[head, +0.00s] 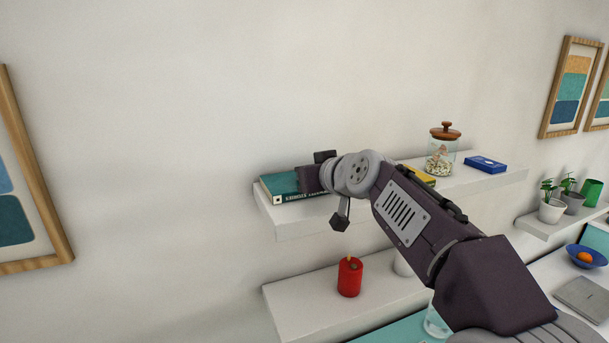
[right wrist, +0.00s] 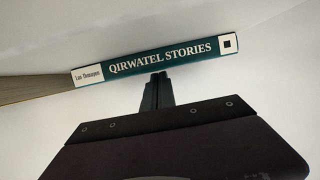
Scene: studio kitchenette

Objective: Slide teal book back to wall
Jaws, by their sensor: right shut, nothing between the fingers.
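The teal book (head: 280,187) lies flat at the left end of the upper white shelf (head: 300,222). Its spine faces out from the wall, and my right arm hides part of the book in the head view. In the right wrist view the spine of the teal book (right wrist: 160,58) reads "QIRWATEL STORIES". My right gripper (right wrist: 158,77) is shut and empty, with its fingertips at the lower edge of the spine near its middle. I cannot tell whether they touch it. My left gripper is not in view.
On the upper shelf, a glass jar with a wooden lid (head: 441,155) and a blue box (head: 486,164) stand to the right. A yellow item (head: 418,174) is partly hidden behind my arm. A red candle (head: 349,277) stands on the lower shelf (head: 310,309).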

